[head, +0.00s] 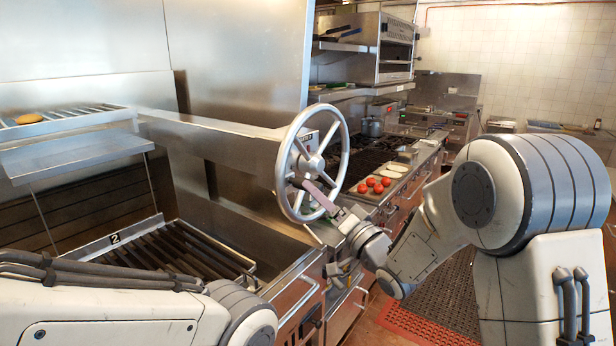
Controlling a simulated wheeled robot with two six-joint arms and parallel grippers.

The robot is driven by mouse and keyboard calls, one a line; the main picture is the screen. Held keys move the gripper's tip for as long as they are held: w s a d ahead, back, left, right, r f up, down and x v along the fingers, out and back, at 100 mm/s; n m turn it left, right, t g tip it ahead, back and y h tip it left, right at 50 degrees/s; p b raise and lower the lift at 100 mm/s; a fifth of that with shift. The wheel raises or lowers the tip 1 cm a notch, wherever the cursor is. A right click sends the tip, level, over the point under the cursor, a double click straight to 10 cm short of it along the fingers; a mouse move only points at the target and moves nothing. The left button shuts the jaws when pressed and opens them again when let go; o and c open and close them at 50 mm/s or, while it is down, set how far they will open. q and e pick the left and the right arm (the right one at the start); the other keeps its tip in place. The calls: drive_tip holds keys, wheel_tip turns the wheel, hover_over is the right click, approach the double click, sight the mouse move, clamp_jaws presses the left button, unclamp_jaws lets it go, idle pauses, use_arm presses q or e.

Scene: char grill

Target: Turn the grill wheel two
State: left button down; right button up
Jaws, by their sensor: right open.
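The grill wheel (343,150), a silver spoked hand wheel, stands upright on the end of a metal beam over the grill. A purplish bar (322,198) runs from the wheel's lower left toward my right gripper. I cannot tell whether it is the wheel's handle or a finger. My right gripper (338,212) is open at the wheel's lower right rim, and I cannot tell if it touches. A plate marked 2 (115,238) sits at the back of the slatted grill (165,250). My left arm crosses the lower left, and I cannot make out its gripper.
A bun (28,118) lies on a raised rack (70,122) at the left. Several red tomatoes (371,182) lie on the counter behind the wheel. A red mat (400,323) covers the floor below. A steel wall (240,50) stands behind the beam.

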drive_tip(key=shift+p+x, duration=0.7)
drive_tip(key=shift+x, duration=1.3)
clamp_jaws()
